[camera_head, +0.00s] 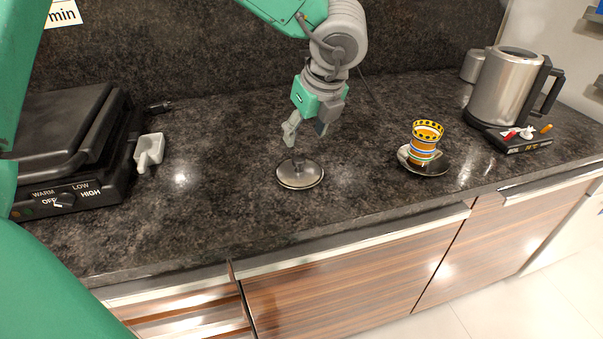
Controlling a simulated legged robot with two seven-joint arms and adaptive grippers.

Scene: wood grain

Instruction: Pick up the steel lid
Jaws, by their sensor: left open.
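The steel lid (300,177) lies flat on the dark speckled counter, near its front edge in the middle of the head view. It is round and shiny, with a small knob on top. My left gripper (306,136) points down just above the lid, with its fingers apart and nothing between them. A gap shows between the fingertips and the lid. My right gripper is not in view.
A black grill appliance (70,150) and a small white dish (149,151) stand at left. A striped cup (424,143) on a saucer (431,165) stands right of the lid. A steel kettle (503,88) stands farther right. The counter around the lid is clear.

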